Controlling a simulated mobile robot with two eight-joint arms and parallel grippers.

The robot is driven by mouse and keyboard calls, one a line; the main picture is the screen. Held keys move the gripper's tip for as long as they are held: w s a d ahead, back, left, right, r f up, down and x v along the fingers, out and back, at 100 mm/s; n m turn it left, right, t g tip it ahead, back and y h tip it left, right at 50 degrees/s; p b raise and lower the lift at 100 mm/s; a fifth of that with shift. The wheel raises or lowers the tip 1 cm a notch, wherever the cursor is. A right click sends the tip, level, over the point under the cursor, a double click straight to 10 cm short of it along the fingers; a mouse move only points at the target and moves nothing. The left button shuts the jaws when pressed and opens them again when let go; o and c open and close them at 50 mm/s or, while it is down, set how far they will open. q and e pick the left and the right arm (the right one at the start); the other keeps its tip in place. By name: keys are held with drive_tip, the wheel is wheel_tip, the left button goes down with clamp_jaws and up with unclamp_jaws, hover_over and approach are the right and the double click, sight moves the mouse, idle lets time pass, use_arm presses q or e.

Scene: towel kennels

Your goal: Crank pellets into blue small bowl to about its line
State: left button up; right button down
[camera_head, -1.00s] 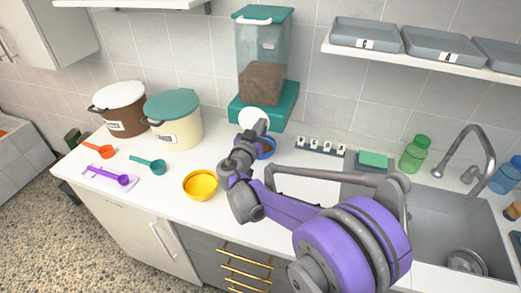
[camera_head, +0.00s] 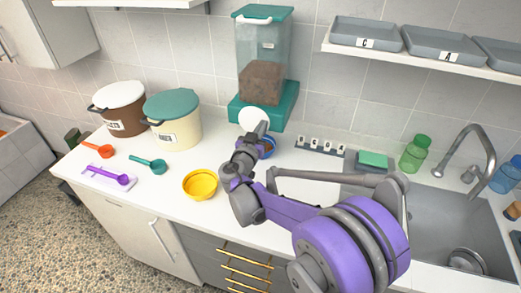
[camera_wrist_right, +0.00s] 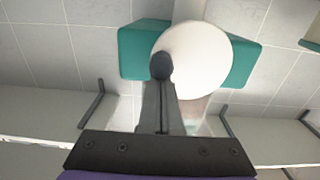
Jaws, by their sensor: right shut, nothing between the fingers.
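The pellet dispenser (camera_head: 264,60) stands against the back wall, a clear hopper with a teal lid and teal base, part full of brown pellets. Its round white crank disc (camera_head: 251,117) faces me and fills much of the right wrist view (camera_wrist_right: 205,62), with a dark knob (camera_wrist_right: 161,65) on it. My right gripper (camera_head: 262,126) is shut with nothing between its fingers, its tips at the knob. The blue small bowl (camera_head: 270,148) is below the dispenser, largely hidden behind my right arm; some brown shows inside, but its line cannot be seen. My left gripper is not in view.
A yellow bowl (camera_head: 200,185) sits left of my right arm. Two lidded bins, brown (camera_head: 121,112) and cream (camera_head: 174,125), and several scoops stand farther left.

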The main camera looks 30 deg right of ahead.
drive_tip(key=shift+f, duration=0.5)
drive_tip(key=shift+f+b, duration=0.3)
drive_tip(key=shift+f, duration=0.25)
drive_tip(key=shift+w+a+f, duration=0.1)
drive_tip(key=shift+w+f, duration=0.05)
drive_tip(key=shift+f, duration=0.4)
idle(0.3)
